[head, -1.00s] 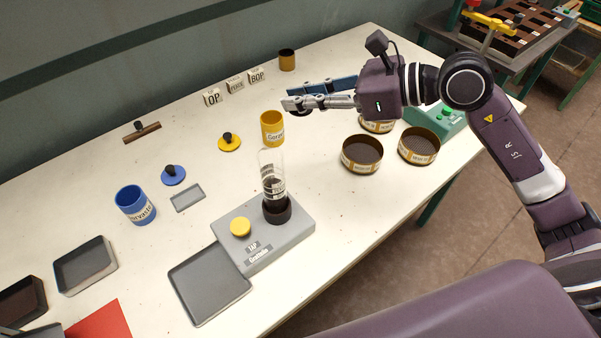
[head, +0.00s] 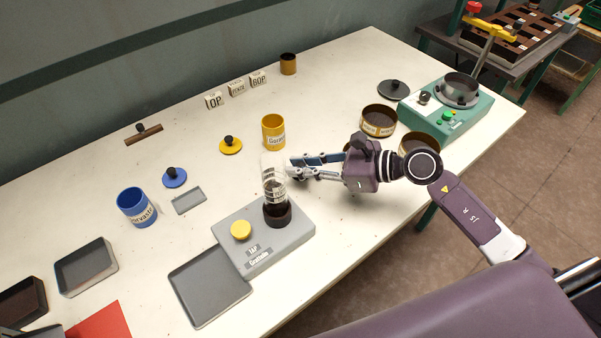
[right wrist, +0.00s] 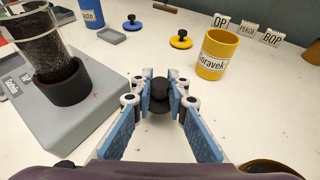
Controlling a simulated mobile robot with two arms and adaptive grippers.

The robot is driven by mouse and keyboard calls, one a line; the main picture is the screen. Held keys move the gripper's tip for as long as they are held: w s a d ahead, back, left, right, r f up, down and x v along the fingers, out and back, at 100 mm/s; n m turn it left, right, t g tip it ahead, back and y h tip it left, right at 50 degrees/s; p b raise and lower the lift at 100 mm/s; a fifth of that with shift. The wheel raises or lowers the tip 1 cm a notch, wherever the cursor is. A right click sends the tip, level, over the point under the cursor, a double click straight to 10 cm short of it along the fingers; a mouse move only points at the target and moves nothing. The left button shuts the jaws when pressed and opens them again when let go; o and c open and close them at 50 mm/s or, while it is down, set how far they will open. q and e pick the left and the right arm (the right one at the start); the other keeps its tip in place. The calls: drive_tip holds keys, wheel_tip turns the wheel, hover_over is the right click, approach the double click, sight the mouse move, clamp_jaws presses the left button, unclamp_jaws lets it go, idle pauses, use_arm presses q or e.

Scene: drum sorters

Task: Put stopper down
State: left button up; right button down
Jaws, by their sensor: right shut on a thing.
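I cannot tell whether the stopper touches the table. In the head view the stopper is hidden or too small to make out. The gripper is just right of a clear cylinder (head: 273,183) that stands upright in a dark ring on the grey tap device (head: 290,235). The cylinder holds dark grains and its top looks open. My left gripper is not in view.
A yellow cup (head: 273,133) stands behind the gripper; it also shows in the right wrist view (right wrist: 216,55). Round sieves (head: 378,122) and a green machine (head: 470,120) are to the right. A grey tray (head: 208,286) lies in front.

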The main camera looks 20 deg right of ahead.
wheel_tip(320, 180, down, 3)
idle(0.3)
drive_tip(key=shift+f, duration=0.2)
drive_tip(key=c, duration=1.9)
unclamp_jaws()
drive_tip(key=shift+r, duration=0.2)
